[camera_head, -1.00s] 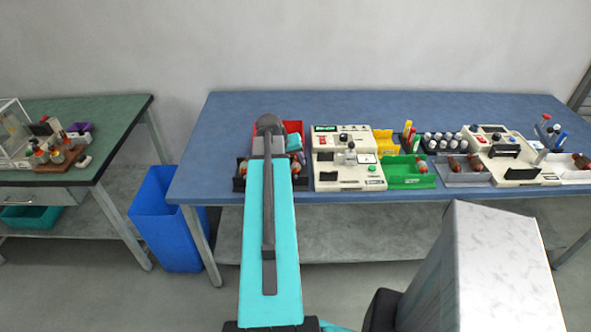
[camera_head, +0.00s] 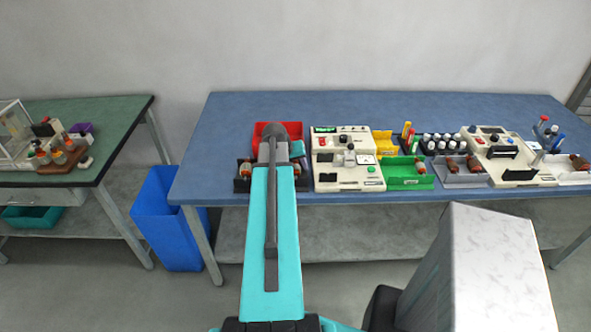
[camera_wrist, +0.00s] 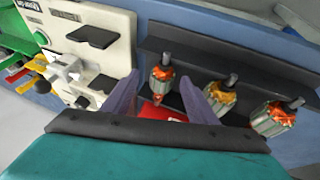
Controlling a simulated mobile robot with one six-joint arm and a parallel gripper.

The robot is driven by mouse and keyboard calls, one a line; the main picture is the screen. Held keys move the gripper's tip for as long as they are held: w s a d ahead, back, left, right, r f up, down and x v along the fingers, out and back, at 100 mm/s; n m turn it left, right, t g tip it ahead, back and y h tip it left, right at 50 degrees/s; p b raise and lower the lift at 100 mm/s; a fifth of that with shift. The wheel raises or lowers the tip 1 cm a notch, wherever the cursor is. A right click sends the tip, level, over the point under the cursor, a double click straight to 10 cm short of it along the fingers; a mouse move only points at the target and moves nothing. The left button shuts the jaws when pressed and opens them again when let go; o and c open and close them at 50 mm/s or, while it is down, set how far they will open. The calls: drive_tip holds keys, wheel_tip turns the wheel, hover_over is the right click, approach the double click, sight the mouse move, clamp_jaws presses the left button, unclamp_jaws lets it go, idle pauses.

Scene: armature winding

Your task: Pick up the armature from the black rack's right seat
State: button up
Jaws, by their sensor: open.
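The black rack (camera_wrist: 205,54) crosses the wrist view with three armatures in a row; their green-grey cores have copper windings and steel shafts. In the head view, the rack (camera_head: 239,186) is largely behind my arm. The wrist view is turned around, so the rack's right-seat armature (camera_wrist: 161,75) is leftmost there. In the head view this armature (camera_head: 297,169) shows just right of my arm. My gripper (camera_wrist: 160,78) is open, its two fingers on either side of this armature's line. Contact cannot be told. The middle armature (camera_wrist: 221,93) and the other end armature (camera_wrist: 271,119) sit apart from the fingers.
A white tester (camera_head: 345,180) stands close right of the rack. A red bin (camera_head: 265,128) lies behind the rack. A green bin (camera_head: 408,183) and a yellow bin (camera_head: 384,143) are farther right. The blue table's (camera_head: 225,115) back left area is clear.

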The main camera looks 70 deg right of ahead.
drive_tip(key=shift+x, duration=0.8)
drive_tip(key=shift+c, duration=0.5)
drive_tip(key=c, duration=1.2)
drive_tip(key=shift+r, duration=0.2)
